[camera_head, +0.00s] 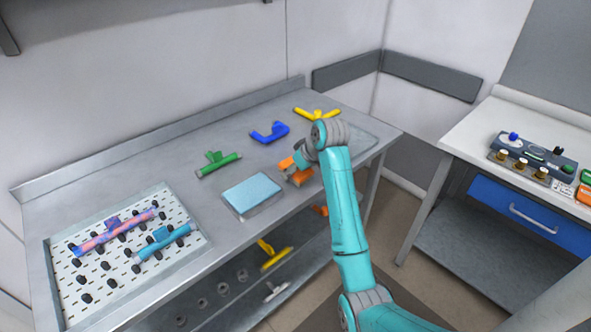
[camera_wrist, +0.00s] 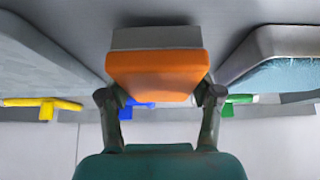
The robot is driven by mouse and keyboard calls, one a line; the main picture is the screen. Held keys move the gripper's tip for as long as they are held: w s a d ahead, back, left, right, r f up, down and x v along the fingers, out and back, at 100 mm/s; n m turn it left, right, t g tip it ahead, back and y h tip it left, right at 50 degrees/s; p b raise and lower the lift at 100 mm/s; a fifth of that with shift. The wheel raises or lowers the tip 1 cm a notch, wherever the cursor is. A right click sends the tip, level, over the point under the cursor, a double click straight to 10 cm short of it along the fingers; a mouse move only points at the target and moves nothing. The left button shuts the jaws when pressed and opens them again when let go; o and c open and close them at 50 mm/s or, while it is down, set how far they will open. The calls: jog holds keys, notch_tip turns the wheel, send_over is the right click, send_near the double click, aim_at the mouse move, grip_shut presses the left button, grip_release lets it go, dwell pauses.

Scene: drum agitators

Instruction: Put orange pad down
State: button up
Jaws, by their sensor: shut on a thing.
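The orange pad (camera_wrist: 158,72), with a grey block-like part (camera_wrist: 156,37) against it, sits between my gripper's fingers in the wrist view. My gripper (camera_wrist: 160,98) is shut on it, one dark finger at each side. In the head view my gripper (camera_head: 297,166) is over the front edge area of the steel bench (camera_head: 125,165), right of the light blue pad (camera_head: 252,191). The orange pad (camera_head: 300,178) is partly hidden there by my gripper. I cannot tell whether it touches the bench.
Green (camera_head: 217,163), blue (camera_head: 269,132) and yellow (camera_head: 317,114) agitators lie behind on the bench. A perforated tray (camera_head: 110,290) with pegs is at left. A side table (camera_head: 480,140) stands at right.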

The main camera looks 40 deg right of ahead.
jog(key=shift+f, duration=0.6)
jog(key=o, duration=1.5)
jog(key=shift+o, duration=0.2)
